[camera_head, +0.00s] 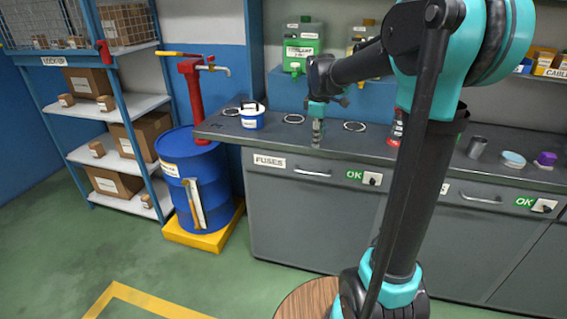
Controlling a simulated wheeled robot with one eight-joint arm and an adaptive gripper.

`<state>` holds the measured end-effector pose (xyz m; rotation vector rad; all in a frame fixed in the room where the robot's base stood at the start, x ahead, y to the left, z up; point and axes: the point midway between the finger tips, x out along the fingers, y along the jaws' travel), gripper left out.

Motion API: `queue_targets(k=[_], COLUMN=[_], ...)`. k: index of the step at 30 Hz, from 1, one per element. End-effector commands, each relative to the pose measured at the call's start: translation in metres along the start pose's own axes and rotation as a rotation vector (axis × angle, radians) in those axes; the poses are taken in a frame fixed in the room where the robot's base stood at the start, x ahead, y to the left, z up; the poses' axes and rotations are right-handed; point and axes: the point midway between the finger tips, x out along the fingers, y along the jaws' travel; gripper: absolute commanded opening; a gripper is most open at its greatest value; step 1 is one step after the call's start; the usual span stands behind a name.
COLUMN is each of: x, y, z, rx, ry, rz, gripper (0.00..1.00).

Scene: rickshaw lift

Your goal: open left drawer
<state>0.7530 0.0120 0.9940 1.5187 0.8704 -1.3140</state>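The left drawer (310,190) is a grey front labelled FUSES under the dark countertop, with a horizontal metal handle (312,173). It looks shut. A green OK sign and a small knob or switch (372,179) are at its right. My gripper (317,132) hangs over the countertop, pointing down, above and behind the handle in the picture and apart from it. Its fingers are small and grey here, and I cannot tell whether they are open or shut. I see nothing clearly held.
A right drawer (470,212) has a similar handle and OK sign, partly behind my arm. A white and blue pot (252,116), a grey cup (476,147) and small containers stand on the counter. A blue barrel (190,170) stands left. Green floor (220,275) in front is clear.

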Motion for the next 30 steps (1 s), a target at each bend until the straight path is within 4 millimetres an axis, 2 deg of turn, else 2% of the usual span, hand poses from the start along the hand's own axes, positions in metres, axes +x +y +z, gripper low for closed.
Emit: queue_targets(k=[4, 8, 24, 30], x=[0.001, 0.016, 0.121, 0.153], y=[0.007, 0.007, 0.006, 0.006], z=[-0.005, -0.004, -0.004, -0.004], rx=[-0.040, -0.039, -0.037, -0.037], ry=[-0.005, -0.005, -0.004, -0.004], rz=[-0.004, -0.004, -0.003, -0.003], gripper=[0.33, 0.33, 0.33, 0.33])
